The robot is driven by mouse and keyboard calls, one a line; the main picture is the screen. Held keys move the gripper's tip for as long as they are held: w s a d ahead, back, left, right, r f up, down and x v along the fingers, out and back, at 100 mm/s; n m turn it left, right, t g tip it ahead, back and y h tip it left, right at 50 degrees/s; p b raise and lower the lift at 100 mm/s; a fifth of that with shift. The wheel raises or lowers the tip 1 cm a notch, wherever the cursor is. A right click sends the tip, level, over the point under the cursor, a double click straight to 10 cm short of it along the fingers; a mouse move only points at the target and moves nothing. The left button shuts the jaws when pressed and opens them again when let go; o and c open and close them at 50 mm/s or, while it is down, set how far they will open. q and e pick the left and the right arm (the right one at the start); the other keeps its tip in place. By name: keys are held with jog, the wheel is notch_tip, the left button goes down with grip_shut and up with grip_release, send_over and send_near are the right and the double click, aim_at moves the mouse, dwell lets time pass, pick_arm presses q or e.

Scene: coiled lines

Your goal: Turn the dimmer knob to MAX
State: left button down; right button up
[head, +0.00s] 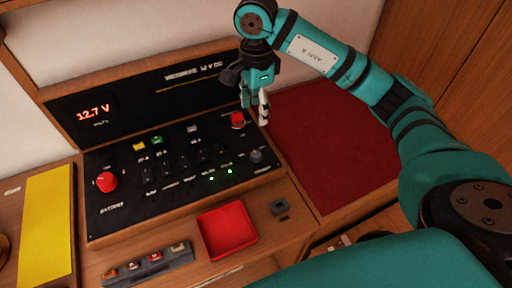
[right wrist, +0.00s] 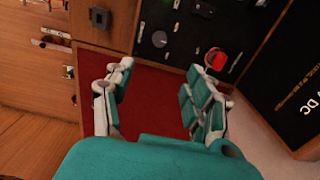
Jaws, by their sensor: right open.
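A small grey knob (head: 256,156) sits at the lower right of the black control panel (head: 120,215); I take it for the dimmer knob, as its label is too small to read. The same knob (right wrist: 159,39) shows at the top middle of the right wrist view. Its pointer setting cannot be made out. My right gripper (head: 255,107) is open and empty, above the panel's right edge, behind and apart from the grey knob. In the right wrist view its spread fingers (right wrist: 168,75) have the dark red surface between them. My left gripper is not in view.
A red control (head: 237,120) sits close to my right fingertips. A red battery knob (head: 106,181), switches and two lit green lamps are on the panel. A red tray (head: 228,230) and a fuse strip (head: 148,264) lie in front. The dark red surface (head: 325,150) at right is clear.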

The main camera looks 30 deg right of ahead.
aim_at(256, 154)
notch_tip(256, 154, down, 16)
jog(key=p, duration=0.4)
jog(key=shift+a+r, duration=0.15)
jog(key=shift+f, duration=0.65)
